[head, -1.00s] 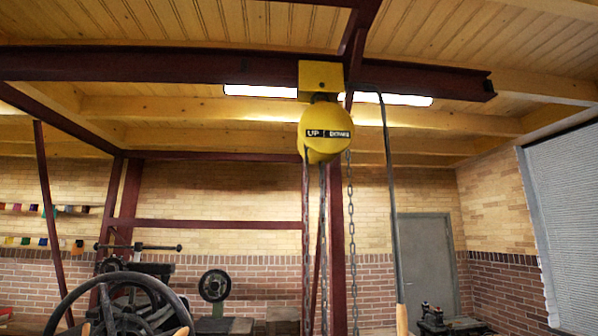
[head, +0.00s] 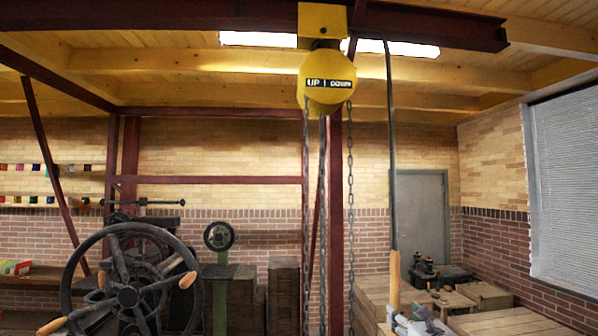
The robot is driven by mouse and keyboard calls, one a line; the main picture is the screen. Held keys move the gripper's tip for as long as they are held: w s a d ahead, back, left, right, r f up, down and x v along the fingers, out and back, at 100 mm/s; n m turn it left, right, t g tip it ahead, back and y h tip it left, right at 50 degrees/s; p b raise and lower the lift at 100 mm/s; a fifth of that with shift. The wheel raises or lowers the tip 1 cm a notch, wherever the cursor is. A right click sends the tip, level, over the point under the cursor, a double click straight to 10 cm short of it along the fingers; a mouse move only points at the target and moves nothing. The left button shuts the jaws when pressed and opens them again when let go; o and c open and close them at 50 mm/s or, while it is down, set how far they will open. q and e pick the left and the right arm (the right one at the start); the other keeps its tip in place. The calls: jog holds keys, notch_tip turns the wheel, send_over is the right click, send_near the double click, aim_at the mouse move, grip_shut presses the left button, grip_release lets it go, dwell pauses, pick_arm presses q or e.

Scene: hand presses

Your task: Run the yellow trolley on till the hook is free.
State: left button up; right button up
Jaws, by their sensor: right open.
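The yellow trolley (head: 321,20) sits on the dark red overhead beam (head: 430,25), near its right end. A round yellow hoist (head: 322,75) marked "UP | DOWN" hangs under it. Chains (head: 351,200) drop from the hoist and leave the bottom of the picture; the hook is out of view. A dark rod (head: 390,150) comes down from beside the beam to a wooden handle (head: 394,282). My right gripper (head: 422,322) is open at the bottom edge, by the handle's lower end; I cannot tell whether it touches. My left gripper is out of view.
A large dark handwheel (head: 128,296) with wooden grips stands at lower left. Wooden crates (head: 372,300) and a small dark machine (head: 428,272) are at lower right. A red post (head: 335,220) stands behind the chains. A grey door (head: 420,220) is at the back.

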jog(key=shift+s, duration=1.25)
jog(key=shift+m, duration=0.3)
